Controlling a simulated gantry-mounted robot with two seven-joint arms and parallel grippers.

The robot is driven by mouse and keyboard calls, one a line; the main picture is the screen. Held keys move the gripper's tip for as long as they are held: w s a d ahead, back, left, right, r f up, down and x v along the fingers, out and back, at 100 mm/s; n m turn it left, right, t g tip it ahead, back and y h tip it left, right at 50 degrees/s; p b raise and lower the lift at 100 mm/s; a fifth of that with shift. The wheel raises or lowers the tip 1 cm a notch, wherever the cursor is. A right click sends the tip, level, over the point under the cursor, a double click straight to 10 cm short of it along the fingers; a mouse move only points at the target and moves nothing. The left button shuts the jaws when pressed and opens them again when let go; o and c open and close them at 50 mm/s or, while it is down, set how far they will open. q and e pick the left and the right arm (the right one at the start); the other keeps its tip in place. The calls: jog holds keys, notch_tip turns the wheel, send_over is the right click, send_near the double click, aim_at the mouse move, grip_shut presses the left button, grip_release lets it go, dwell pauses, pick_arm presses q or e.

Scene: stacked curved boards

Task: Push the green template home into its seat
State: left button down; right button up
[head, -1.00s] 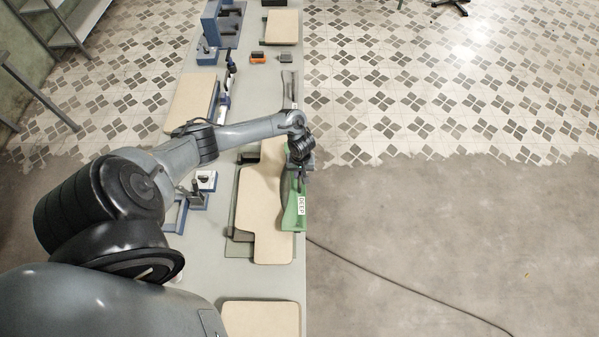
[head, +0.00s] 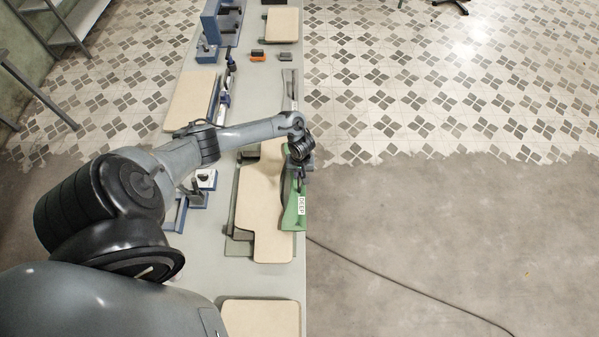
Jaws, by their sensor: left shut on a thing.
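The green template (head: 292,216), labelled DEEP, lies along the right edge of the bench, on or just above a tan curved board (head: 270,240). My left gripper (head: 301,170) is at the template's far part, pointing down, shut on the green template. The gripper and wrist hide the template's far end and the contact between the fingers and the template. I cannot tell from this view whether the template touches its seat. My right gripper does not show.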

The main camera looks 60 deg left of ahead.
pick_arm(q)
jog(key=shift+f, duration=0.7)
jog(key=c, duration=1.1)
grip_release()
jog(key=shift+o, duration=0.2)
notch_tip(320, 180, up, 11)
jog(key=shift+w+f+p, duration=0.1)
jog(key=shift+w+p, duration=0.05)
jog(key=shift+p, duration=0.65)
